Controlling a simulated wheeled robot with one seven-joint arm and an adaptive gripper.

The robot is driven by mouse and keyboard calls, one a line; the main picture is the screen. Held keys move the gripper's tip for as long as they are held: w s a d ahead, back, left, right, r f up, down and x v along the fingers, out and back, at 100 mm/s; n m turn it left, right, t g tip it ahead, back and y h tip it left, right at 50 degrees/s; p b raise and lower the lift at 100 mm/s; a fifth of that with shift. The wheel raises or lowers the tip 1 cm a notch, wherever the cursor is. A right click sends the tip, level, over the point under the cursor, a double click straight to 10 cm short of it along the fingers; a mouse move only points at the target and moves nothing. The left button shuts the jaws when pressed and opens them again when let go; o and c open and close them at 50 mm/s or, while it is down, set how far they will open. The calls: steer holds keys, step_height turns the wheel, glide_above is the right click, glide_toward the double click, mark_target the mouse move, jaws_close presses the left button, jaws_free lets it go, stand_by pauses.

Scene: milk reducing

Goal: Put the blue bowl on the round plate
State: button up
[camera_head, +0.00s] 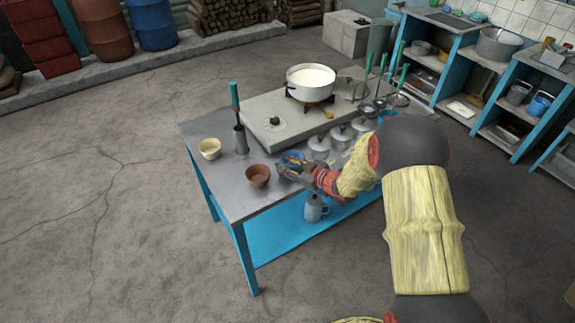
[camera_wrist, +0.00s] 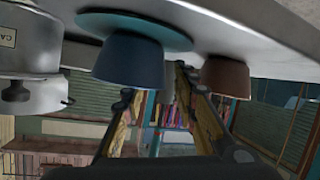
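The wrist view is upside down. In it the blue bowl (camera_wrist: 128,62) stands upright on a teal round plate (camera_wrist: 178,38), which lies on the table. In the head view the blue bowl (camera_head: 292,155) is mostly hidden by my gripper (camera_head: 290,166), and the plate is hard to make out there. In the wrist view my gripper (camera_wrist: 160,92) has its fingers spread, with nothing between them. Its fingers are close to the rim side of the bowl; I cannot tell whether they touch it.
A brown bowl (camera_head: 258,175) stands beside the blue bowl. A cream bowl (camera_head: 210,148) and a grey holder (camera_head: 241,138) with a green-handled tool are farther left. Lidded grey pots (camera_head: 319,146) and a stove (camera_head: 262,108) with a white pot (camera_head: 311,82) stand behind.

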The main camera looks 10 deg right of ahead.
steer(key=shift+s+d+r, duration=0.15)
steer(key=shift+s+r, duration=0.05)
steer(key=shift+r, duration=0.1)
steer(key=p+v, duration=0.4)
steer(key=v, duration=0.7)
steer(key=s+d+r+m+h, duration=0.1)
steer(key=d+r+m+h, duration=0.15)
steer(key=r, duration=0.35)
steer(key=s+d+r+m+g+h, duration=0.1)
steer(key=d+r+h, duration=0.15)
steer(key=r, duration=0.35)
steer(key=s+d+r+m+h, duration=0.1)
steer(key=s+r+m+h, duration=0.15)
steer(key=r, duration=0.35)
steer(key=s+a+r+m+g, duration=0.1)
steer(key=s+a, duration=0.2)
steer(key=s, duration=0.5)
steer(key=s+a+r+m+g, duration=0.1)
steer(key=s+a, duration=0.3)
steer(key=s, duration=0.5)
steer(key=s+a+r+g, duration=0.3)
steer(key=s, duration=0.6)
steer(key=shift+s+a+m+y, duration=0.15)
steer(key=shift+a+m+y, duration=0.1)
steer(key=shift+m+y, duration=0.2)
